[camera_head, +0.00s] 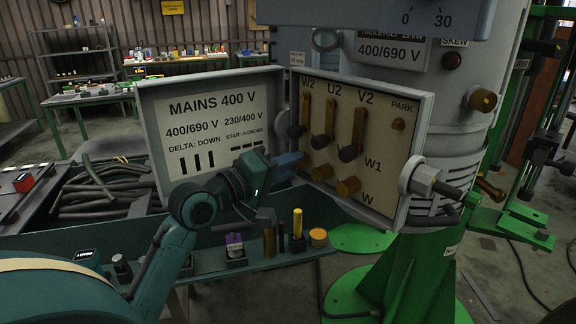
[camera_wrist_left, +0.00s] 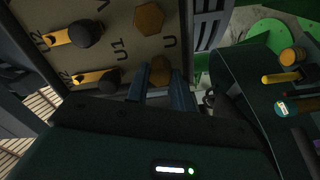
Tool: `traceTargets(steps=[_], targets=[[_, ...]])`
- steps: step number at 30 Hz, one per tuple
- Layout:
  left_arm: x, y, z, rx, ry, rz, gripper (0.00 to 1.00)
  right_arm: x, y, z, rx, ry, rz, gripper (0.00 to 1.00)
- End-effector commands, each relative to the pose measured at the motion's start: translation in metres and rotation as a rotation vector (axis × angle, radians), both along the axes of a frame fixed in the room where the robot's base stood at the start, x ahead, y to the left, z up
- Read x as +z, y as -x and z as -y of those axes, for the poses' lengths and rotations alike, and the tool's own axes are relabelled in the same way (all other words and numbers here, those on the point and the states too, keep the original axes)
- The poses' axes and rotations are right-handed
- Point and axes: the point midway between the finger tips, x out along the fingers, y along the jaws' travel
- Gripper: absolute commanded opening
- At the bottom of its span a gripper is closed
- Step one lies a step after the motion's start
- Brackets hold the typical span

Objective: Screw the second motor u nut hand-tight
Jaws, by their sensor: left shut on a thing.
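The open terminal box (camera_head: 385,110) on the motor has brass links with dark ends under W2, U2 and V2. My left gripper (camera_head: 298,160) reaches in at the box's lower left. In the left wrist view, its two fingers (camera_wrist_left: 165,85) are closed around the brass U nut (camera_wrist_left: 160,68), beside the U label. The fingers hide this nut in the head view. A second brass nut, V (camera_head: 322,172), sits just right of the fingers, and the W nut (camera_head: 348,186) is farther right. My right gripper is not in view.
The open lid (camera_head: 210,105) with its wiring plate stands left of the box. Below, a teal bench edge (camera_head: 210,278) carries a yellow cylinder (camera_head: 297,223), an orange-topped jar (camera_head: 318,237) and other small items. A cable gland (camera_head: 424,178) sticks out at right.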

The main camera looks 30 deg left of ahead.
Motion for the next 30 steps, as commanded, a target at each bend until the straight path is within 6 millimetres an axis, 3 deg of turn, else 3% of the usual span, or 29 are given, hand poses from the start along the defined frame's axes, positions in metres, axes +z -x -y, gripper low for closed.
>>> traceTargets(steps=[30], targets=[[-0.0007,0.0001,-0.0001,-0.002,-0.889,0.245,0.01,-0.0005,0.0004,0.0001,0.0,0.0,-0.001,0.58]])
